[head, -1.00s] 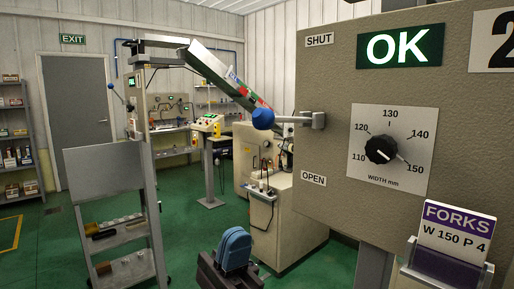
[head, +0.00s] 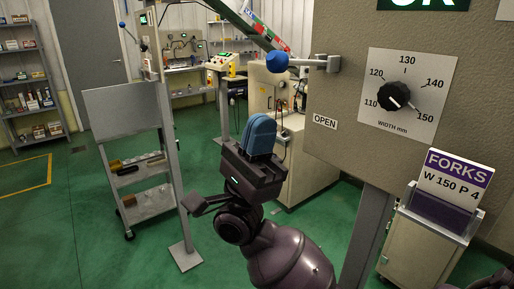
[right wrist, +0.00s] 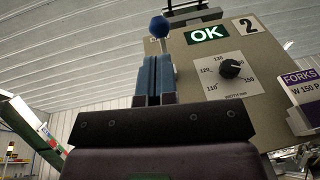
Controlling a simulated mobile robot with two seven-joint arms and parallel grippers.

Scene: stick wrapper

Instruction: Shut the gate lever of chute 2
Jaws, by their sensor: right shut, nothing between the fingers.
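The gate lever of chute 2 has a blue ball knob (head: 277,62) on a grey arm that sticks out left from its pivot (head: 332,63) on the beige panel (head: 334,150). The lever is about level, above the OPEN label (head: 325,121). My right gripper (head: 260,122), with blue fingers, is shut and empty, pointing up just below the knob and apart from it in the head view. In the right wrist view the knob (right wrist: 158,27) shows beyond the tips of the blue fingers (right wrist: 154,78). My left gripper is not in view.
The panel carries a width dial (head: 394,96) pointing near 150 and a lit OK sign (right wrist: 207,33). A FORKS card holder (head: 440,215) stands at the right. A grey trolley (head: 135,160) is at the left. Green floor is open at the lower left.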

